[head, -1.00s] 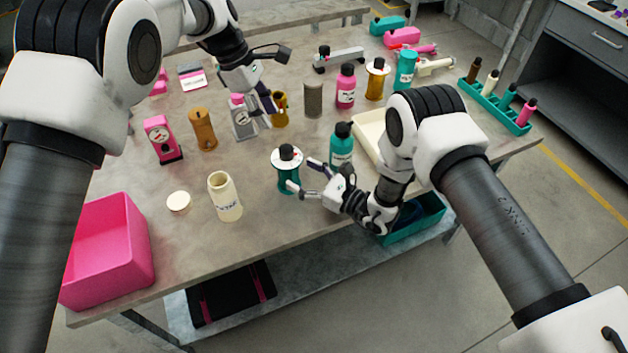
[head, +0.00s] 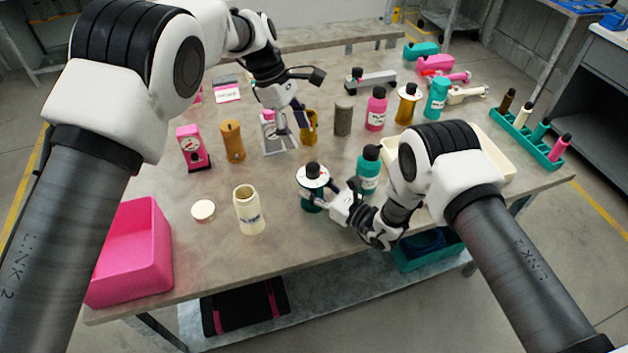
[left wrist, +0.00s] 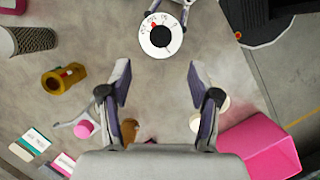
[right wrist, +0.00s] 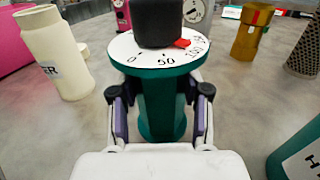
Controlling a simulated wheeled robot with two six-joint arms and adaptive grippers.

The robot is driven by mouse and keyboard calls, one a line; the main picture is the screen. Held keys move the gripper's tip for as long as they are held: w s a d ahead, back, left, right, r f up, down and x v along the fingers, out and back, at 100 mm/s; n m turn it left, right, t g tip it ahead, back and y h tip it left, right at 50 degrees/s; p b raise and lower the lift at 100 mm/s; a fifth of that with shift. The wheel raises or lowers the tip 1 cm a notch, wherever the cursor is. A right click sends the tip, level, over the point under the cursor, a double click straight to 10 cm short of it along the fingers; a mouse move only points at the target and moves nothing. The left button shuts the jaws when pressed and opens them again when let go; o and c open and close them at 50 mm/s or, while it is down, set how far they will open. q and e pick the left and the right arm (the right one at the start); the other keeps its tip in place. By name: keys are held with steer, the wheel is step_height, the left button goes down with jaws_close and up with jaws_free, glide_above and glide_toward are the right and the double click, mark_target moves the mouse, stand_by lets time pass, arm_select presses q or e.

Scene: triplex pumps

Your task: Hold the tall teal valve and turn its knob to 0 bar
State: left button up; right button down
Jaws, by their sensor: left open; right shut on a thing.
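The tall teal valve (right wrist: 160,103) stands upright on the table, with a white dial and a black knob (right wrist: 162,22) on top. Its red pointer (right wrist: 183,43) sits between the 50 and 100 marks in the right wrist view. My right gripper (right wrist: 158,118) is shut around the teal body, below the dial; it also shows in the head view (head: 325,203). My left gripper (left wrist: 160,80) is open and empty above the table, behind the valve in the head view (head: 289,122). The dial shows ahead of its fingers in the left wrist view (left wrist: 160,36).
A teal bottle (head: 369,171) stands just right of the valve. A cream bottle (head: 248,211) and a white lid (head: 203,211) are to its left. A gold valve (head: 309,128) and a grey gauge (head: 278,138) stand near my left gripper. A pink bin (head: 130,255) sits at the left edge.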

mark_target(313, 166)
arm_select(q)
steer(key=s+d+h, duration=0.1)
steer(key=d+f+m+h, duration=0.1)
steer(key=d, duration=0.1)
steer(key=shift+s+f+m+h, duration=0.15)
steer(key=shift+s+m+h, duration=0.15)
steer(key=shift+s+h, duration=0.1)
steer(key=s+a+f+n+t+h, duration=0.45)
steer(key=a+n+t+h, duration=0.2)
steer(key=a+n, duration=0.3)
steer(key=shift+n+y, duration=0.35)
steer(key=x, duration=1.2)
steer(key=shift+w+f, duration=0.3)
steer(key=shift+w, duration=0.05)
steer(key=c, duration=1.2)
